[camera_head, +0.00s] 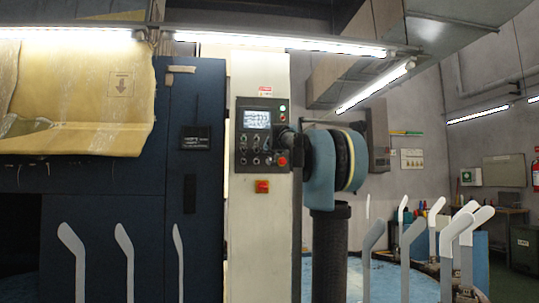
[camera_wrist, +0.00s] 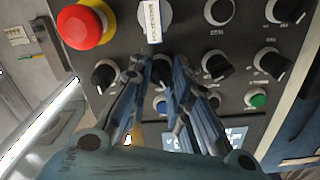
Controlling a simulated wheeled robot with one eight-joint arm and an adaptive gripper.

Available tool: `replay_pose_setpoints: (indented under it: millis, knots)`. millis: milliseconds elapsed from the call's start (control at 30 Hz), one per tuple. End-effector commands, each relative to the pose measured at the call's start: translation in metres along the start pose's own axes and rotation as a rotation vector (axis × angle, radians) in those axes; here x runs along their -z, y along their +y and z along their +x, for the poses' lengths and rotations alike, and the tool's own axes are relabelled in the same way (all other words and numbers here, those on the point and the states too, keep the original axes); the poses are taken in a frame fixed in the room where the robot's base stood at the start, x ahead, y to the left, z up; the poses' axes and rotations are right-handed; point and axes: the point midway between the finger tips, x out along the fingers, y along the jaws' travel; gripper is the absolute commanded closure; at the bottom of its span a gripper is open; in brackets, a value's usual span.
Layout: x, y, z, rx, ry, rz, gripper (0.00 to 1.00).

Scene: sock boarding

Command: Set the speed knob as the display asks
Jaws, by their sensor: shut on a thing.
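A dark control panel (camera_head: 262,166) on a pale column carries a lit display (camera_head: 257,119), whose writing is too small to read. In the wrist view several black knobs with white marks show on the panel. My gripper (camera_wrist: 158,68) has its two fingers on either side of one black knob (camera_wrist: 160,71) and is shut on it. The fingers hide much of this knob and its mark. A white label (camera_wrist: 152,20) sits beside it, its text unreadable. I cannot tell the knob's setting. The display (camera_wrist: 236,134) shows only partly behind my gripper.
Other knobs (camera_wrist: 217,66) and a green button (camera_wrist: 257,100) lie close by. Several pale sock forms (camera_head: 128,262) stand in front of the dark machine and at right.

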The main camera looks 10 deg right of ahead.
Motion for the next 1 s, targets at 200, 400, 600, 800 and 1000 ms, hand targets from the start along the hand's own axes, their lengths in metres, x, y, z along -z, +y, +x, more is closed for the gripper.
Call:
replay_pose_setpoints:
  millis: [200,400,600,800,1000]
  knots:
    - [-0.0005,-0.0028,0.0000,0.003,-0.002,0.181,1.00]
    - [-0.0008,-0.0032,0.0000,0.002,-0.003,0.318,1.00]
    - [-0.0011,-0.0035,0.0000,0.002,-0.004,0.410,1.00]
    - [-0.0014,-0.0037,0.0000,0.002,-0.005,0.454,1.00]
    - [-0.0017,-0.0039,-0.0001,0.003,-0.006,0.465,1.00]
